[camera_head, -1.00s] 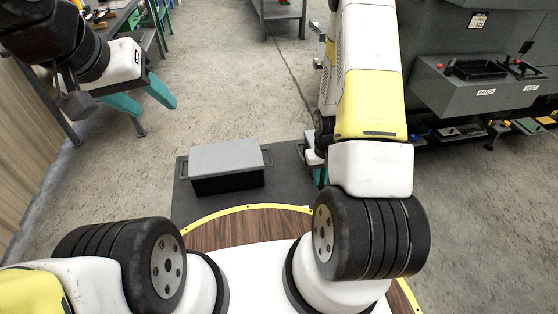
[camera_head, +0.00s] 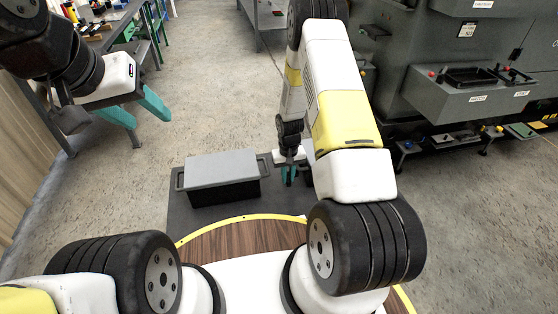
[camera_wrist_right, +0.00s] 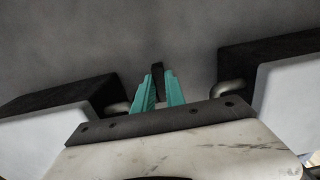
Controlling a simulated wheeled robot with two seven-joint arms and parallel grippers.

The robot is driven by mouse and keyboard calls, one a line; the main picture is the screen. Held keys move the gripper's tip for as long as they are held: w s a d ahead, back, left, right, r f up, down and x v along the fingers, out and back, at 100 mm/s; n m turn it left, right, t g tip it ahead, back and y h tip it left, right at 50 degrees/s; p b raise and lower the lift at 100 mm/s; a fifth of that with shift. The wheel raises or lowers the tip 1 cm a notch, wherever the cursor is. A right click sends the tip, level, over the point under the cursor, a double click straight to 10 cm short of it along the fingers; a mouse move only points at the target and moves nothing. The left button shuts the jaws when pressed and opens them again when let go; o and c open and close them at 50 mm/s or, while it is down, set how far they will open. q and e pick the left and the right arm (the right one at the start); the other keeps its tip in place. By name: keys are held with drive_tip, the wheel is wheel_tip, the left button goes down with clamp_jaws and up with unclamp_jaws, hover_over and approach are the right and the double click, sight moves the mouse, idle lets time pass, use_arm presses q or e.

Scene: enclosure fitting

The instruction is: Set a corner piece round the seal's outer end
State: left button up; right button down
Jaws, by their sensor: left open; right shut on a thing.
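My right gripper (camera_head: 289,176) hangs beyond the right end of the grey-lidded box in the head view, pointing down. In the right wrist view its teal fingers (camera_wrist_right: 159,88) are shut on a small dark upright piece (camera_wrist_right: 158,74). Only a narrow part of that piece shows, so I cannot tell whether it is a corner piece. My left gripper (camera_head: 150,119) is at the upper left, its teal fingers spread apart and empty. I cannot make out the seal or its outer end in either view.
A black box with a grey lid (camera_head: 222,170) stands on a dark mat (camera_head: 184,212). A large grey machine (camera_head: 400,65) with a labelled ledge (camera_head: 470,98) is at right. A cluttered bench (camera_head: 120,22) stands at upper left. Open concrete floor (camera_head: 215,85) lies between.

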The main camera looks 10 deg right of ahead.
drive_tip(key=shift+w+a+f, duration=0.1)
drive_tip(key=shift+f, duration=0.8)
drive_tip(key=shift+w+a+f, duration=0.1)
drive_tip(key=shift+f, duration=0.8)
drive_tip(key=c, duration=1.4)
unclamp_jaws()
drive_tip(key=shift+f, duration=0.1)
